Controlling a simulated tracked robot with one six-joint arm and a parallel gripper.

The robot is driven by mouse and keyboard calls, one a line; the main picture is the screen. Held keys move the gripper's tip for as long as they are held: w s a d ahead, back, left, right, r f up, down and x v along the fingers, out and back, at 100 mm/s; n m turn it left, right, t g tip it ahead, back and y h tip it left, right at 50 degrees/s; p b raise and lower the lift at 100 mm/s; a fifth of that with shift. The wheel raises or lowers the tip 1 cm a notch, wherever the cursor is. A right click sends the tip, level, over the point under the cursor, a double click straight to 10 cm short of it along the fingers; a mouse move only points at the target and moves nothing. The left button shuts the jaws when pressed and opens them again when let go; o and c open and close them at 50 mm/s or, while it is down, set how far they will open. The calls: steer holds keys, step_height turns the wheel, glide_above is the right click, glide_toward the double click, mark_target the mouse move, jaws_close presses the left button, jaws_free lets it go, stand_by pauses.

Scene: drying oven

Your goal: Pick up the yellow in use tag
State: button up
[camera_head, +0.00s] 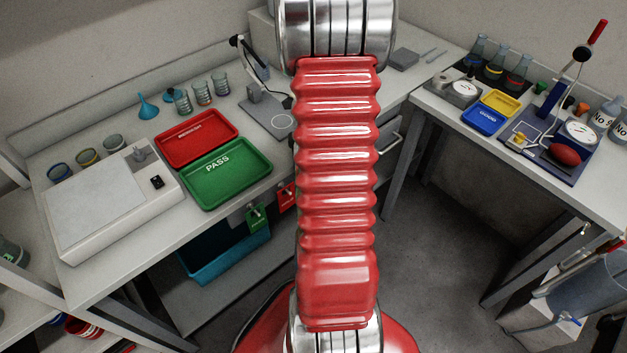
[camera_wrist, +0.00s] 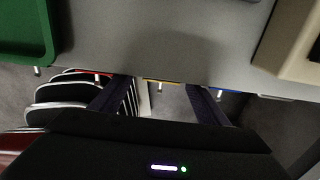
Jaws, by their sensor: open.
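The yellow in use tag (camera_wrist: 163,82) shows only as a thin yellow strip at the bench edge in the wrist view. A small light hook or pin shows just below it. My gripper (camera_wrist: 158,86) is open, with its two dark fingers pointing toward the bench edge. The yellow strip lies between the fingertips in the picture; I cannot tell the gap in depth. In the head view my red arm covers the middle, and neither the yellow tag nor my gripper can be seen there.
A red tag (camera_wrist: 97,76) and a blue tag (camera_wrist: 218,92) hang on either side of the yellow one. The head view shows a green tag (camera_head: 257,218) and a red tag below the bench front. A green PASS tray (camera_head: 226,174) and red tray (camera_head: 197,138) stand above.

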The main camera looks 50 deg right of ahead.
steer(key=shift+d+f, duration=0.1)
steer(key=shift+f, duration=2.25)
steer(key=c, duration=1.1)
